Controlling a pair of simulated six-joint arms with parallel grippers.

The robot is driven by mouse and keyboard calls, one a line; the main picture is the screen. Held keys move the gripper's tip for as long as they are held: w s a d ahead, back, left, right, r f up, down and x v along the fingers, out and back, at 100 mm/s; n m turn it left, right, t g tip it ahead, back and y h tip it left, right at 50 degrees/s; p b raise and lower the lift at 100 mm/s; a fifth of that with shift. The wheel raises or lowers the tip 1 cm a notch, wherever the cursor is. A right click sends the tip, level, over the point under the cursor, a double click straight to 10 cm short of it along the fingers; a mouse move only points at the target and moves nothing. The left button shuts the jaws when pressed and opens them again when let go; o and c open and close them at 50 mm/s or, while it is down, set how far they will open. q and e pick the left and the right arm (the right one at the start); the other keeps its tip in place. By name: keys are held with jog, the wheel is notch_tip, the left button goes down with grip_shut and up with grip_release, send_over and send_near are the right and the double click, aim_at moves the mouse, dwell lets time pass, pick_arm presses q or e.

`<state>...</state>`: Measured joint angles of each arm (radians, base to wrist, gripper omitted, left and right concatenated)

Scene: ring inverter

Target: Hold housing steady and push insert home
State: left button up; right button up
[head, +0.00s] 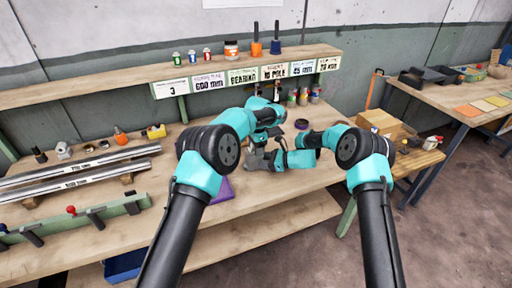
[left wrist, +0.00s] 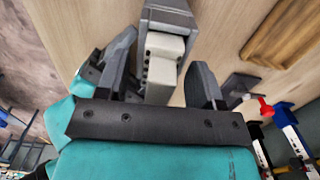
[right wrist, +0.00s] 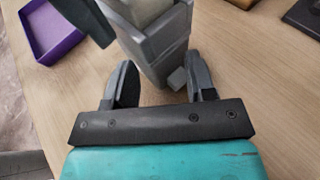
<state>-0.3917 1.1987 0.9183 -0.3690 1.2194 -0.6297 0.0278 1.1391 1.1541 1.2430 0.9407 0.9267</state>
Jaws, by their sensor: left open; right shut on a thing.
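The grey housing (right wrist: 155,45) stands between the fingers of my right gripper (right wrist: 160,65), which is shut on it. It also shows in the left wrist view (left wrist: 168,12), and in the head view it is small and partly hidden by my arms. A pale insert (left wrist: 165,47) shows at the housing, with grey walls around part of it. How deep it sits I cannot tell. My left gripper (left wrist: 165,65) is open, its two fingers on either side of the insert and housing. Whether they touch it I cannot tell.
A purple tray (right wrist: 60,45) lies on the wooden bench close by. Metal rails (head: 80,168) and a green fixture with a red knob (head: 72,210) lie at the left. A labelled shelf (head: 240,72) runs along the back. A cardboard box (head: 383,124) stands at the right.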

pick_arm(q)
jog(key=shift+r, duration=0.15)
jog(key=r, duration=1.2)
jog(key=shift+d, duration=0.2)
jog(key=shift+f, duration=0.1)
jog(key=shift+c, duration=0.2)
jog(key=shift+n, duration=0.3)
jog(key=c, duration=0.4)
jog(key=n, duration=0.1)
jog(key=n+t, duration=0.1)
jog(key=n, duration=0.1)
jog(key=shift+s+a+f, duration=0.1)
jog(key=shift+a+f, duration=0.1)
jog(key=shift+a, duration=0.15)
jog(key=c, duration=0.6)
jog(key=n, duration=0.1)
jog(key=n+t, duration=0.1)
jog(key=s+n, duration=0.1)
jog(key=shift+a+f+n, duration=0.2)
jog(key=shift+f+n, duration=0.05)
jog(key=shift+n, duration=0.05)
grip_shut()
jog(key=shift+s+a+f+n+t+h, duration=0.1)
jog(key=shift+s+n+t+h, duration=0.25)
jog(key=shift+n, duration=0.45)
jog(key=shift+s+a+f+n+t+h, duration=0.15)
jog(key=shift+s+n+t, duration=0.3)
jog(key=shift+n, duration=0.35)
jog(key=shift+d, duration=0.1)
